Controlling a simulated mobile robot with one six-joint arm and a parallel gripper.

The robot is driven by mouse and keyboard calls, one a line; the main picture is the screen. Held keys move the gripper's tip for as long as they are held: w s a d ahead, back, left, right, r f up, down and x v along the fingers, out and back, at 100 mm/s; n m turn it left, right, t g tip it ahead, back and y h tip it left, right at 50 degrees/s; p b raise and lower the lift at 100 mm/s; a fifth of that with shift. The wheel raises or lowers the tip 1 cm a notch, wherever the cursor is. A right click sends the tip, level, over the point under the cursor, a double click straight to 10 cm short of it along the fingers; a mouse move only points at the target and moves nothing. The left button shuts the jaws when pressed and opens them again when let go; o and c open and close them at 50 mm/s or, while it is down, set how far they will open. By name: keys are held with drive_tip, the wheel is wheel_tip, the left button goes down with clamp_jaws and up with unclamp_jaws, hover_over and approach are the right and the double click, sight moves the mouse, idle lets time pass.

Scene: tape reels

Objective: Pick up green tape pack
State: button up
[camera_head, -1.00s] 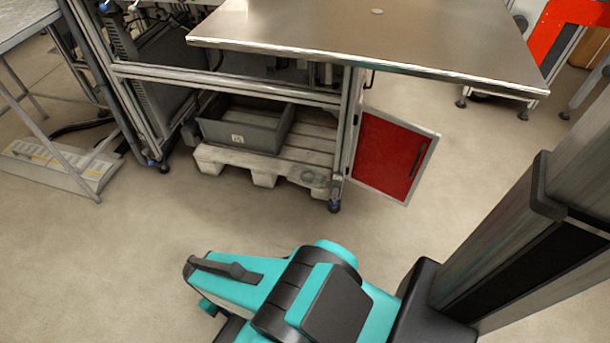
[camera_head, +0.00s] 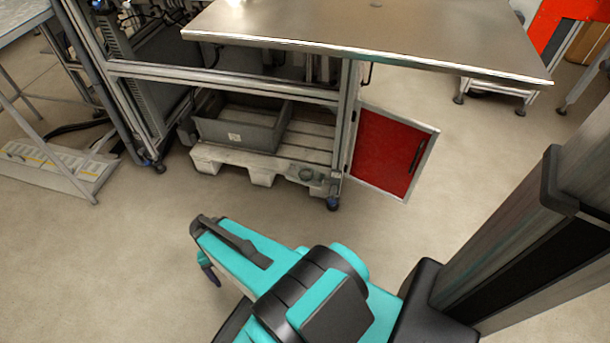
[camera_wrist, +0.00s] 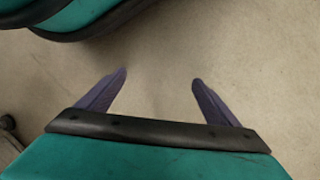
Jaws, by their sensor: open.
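No green tape pack shows in either view. My gripper (camera_wrist: 158,90) is open and empty in the wrist view, its two purple fingers spread apart over bare floor. In the head view my teal arm reaches to the left at the bottom, and only a purple finger of the gripper (camera_head: 208,268) shows below its end. The arm is in front of the workbench and clear of it.
A workbench with a metal top (camera_head: 400,32) stands ahead. Under it a grey crate (camera_head: 215,132) sits on a pale pallet (camera_head: 235,160). A red door panel (camera_head: 385,152) hangs open at right. The floor (camera_head: 110,255) in front is free.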

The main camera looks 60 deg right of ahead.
drive_tip(key=w+d+r+m+t+b, duration=0.1)
drive_tip(key=w+d+m, duration=0.25)
drive_tip(key=d, duration=0.35)
drive_tip(key=w+d+r+m, duration=0.1)
drive_tip(key=w+d+m, duration=0.2)
drive_tip(key=d+m, duration=0.3)
wheel_tip(320, 180, up, 11)
drive_tip(key=m+t+h+b, duration=0.1)
drive_tip(key=m+t+b, duration=0.2)
drive_tip(key=m, duration=1.4)
hover_over(304, 172)
drive_tip(key=shift+d, duration=0.15)
drive_tip(key=shift+f, duration=1.15)
drive_tip(key=shift+f+b, duration=0.15)
drive_tip(key=shift+b, duration=0.15)
